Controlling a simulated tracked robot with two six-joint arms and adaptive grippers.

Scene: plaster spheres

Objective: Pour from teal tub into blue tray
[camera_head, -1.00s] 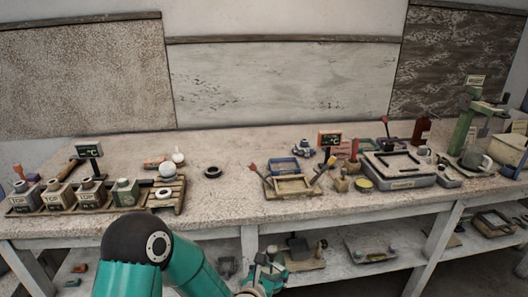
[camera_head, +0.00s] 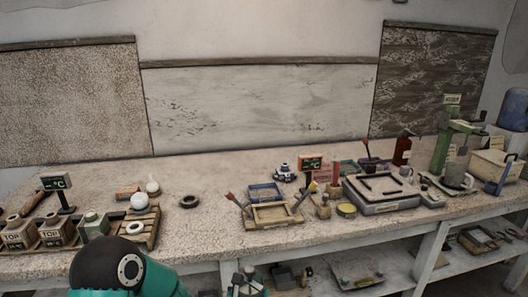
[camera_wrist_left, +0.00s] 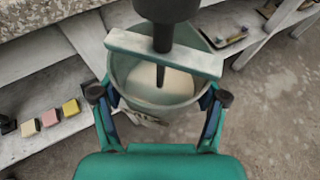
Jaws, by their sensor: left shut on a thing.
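The teal tub (camera_wrist_left: 132,62) is a pale grey-green round vessel with whitish material inside, seen from above in the left wrist view. My left gripper (camera_wrist_left: 160,97) is shut on it, with a finger on each side. A pale bar with a dark upright rod crosses over the tub's mouth and hides part of it. In the head view my left gripper (camera_head: 247,284) is low at the bottom edge, in front of the bench; the tub is hard to make out there. The blue tray (camera_head: 265,184) lies on the bench top, behind a wooden tray. My right gripper is not in view.
The wooden tray (camera_head: 272,224) has brushes at its sides. A grey flat-topped device (camera_head: 390,203) stands to its right, and a green stand (camera_head: 443,150) farther right. A dark ring (camera_head: 190,201) lies to the left, with clear bench between. A lower shelf (camera_head: 325,281) runs underneath.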

